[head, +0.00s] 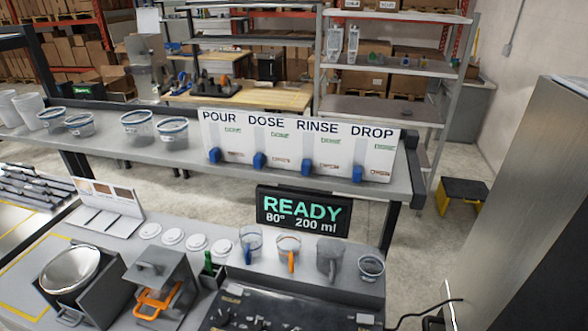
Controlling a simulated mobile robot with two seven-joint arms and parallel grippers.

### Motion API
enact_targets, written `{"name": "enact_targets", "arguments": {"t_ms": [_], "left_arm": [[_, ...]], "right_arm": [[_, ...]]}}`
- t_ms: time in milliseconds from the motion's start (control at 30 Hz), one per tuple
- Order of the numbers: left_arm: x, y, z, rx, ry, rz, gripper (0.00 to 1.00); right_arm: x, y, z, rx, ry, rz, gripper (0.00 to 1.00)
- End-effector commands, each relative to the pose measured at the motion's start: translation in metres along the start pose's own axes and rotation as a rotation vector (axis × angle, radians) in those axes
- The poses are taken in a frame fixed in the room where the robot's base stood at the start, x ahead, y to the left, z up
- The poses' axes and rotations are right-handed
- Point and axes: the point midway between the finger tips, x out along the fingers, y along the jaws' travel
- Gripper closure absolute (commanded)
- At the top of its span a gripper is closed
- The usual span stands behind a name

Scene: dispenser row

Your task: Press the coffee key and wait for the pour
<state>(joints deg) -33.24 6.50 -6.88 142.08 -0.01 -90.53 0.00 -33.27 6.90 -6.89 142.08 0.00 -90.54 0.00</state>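A dark display (303,213) reads "READY", "80°" and "200 ml" in the middle of the near counter. Above it, a white dispenser panel (298,143) is headed POUR, DOSE, RINSE and DROP, with a blue part under each heading, such as the one under POUR (215,155). Small green and brown labels on the panel are too small to read. No key marked coffee can be made out. A black panel with small knobs (262,312) is cut off by the bottom edge. No pouring liquid shows. Neither gripper shows.
Clear mugs with blue (251,243), orange (288,250) and grey (328,256) handles stand below the display, beside a small cup (371,267). White lids (173,236) lie left of them. A grey box with an orange handle (158,292) stands front left. Clear tubs (138,127) line the upper shelf.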

Motion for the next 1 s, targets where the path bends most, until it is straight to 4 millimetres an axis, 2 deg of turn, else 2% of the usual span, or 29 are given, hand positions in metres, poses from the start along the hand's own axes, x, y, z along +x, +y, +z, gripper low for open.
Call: {"name": "enact_targets", "arguments": {"t_ms": [33,300,1000], "left_arm": [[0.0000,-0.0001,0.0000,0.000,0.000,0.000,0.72],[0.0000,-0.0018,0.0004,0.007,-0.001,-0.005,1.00],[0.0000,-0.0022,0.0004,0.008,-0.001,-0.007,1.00]], "right_arm": [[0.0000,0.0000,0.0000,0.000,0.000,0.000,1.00],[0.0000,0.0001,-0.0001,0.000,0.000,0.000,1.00],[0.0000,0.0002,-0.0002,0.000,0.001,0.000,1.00]]}}
